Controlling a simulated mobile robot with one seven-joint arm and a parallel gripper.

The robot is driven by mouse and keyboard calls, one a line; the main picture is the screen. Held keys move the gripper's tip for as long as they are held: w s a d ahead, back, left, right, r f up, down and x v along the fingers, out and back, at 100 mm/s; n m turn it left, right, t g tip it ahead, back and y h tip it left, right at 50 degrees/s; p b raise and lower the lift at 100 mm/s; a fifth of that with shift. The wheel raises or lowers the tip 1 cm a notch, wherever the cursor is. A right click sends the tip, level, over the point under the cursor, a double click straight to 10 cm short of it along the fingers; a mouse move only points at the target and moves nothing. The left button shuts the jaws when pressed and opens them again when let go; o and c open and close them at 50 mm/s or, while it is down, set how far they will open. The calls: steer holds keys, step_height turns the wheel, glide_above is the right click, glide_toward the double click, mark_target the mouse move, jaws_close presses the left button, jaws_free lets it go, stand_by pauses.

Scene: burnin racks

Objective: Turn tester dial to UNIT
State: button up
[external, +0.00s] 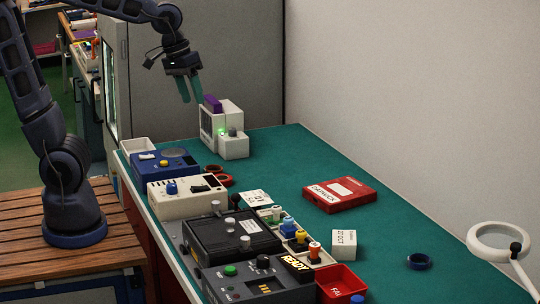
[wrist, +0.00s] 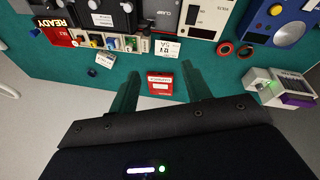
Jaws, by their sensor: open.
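A black unit with a lit READY display (external: 297,265) stands at the near front of the green bench. It carries a black dial (external: 263,262) and a green button (external: 230,270). I take it for the tester; the dial's markings and setting are too small to read. The READY display shows at the upper left in the wrist view (wrist: 38,36). My gripper (external: 190,98) is open and empty, raised over the far end of the bench near a white device, well away from the dial. Its two green fingers (wrist: 160,72) stand apart in the wrist view.
A black clamp fixture (external: 225,240), a cream box with a blue knob (external: 187,197) and a blue device (external: 165,164) line the bench's left side. The white device (external: 222,125) stands at the far end. A red box (external: 339,193) lies mid-bench, with clear mat around it.

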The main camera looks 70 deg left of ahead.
steer(key=w+d+f+n, duration=0.2)
steer(key=w+d, duration=0.2)
steer(key=d, duration=0.4)
steer(key=n+g+y, duration=0.1)
steer(key=n+g, duration=0.1)
steer(key=n, duration=0.4)
glide_toward(263, 257)
steer(key=f, duration=0.9)
steer(key=shift+w, duration=0.35)
steer(key=c, duration=1)
